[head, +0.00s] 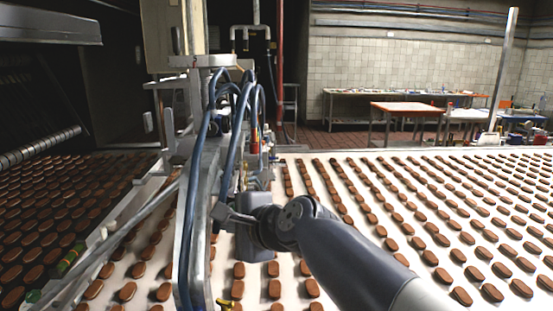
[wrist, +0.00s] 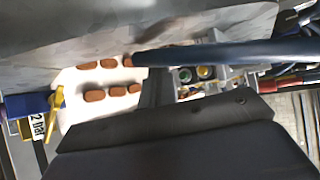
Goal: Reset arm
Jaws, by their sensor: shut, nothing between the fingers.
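My arm reaches in from the bottom right of the head view. Its end, with my gripper (head: 232,216), is beside the metal frame and blue hoses of a machine (head: 197,160) that stands across the conveyor. My gripper is shut and empty; its fingertips are small and partly lost against the frame and hoses. In the wrist view a large dark shape fills the bottom, and I cannot make out the fingers there.
Rows of brown biscuits (head: 393,245) lie on the white conveyor (head: 352,237); some also show in the wrist view (wrist: 95,96). A blue hose (wrist: 225,54) crosses close to the wrist camera. Open space lies above the right conveyor.

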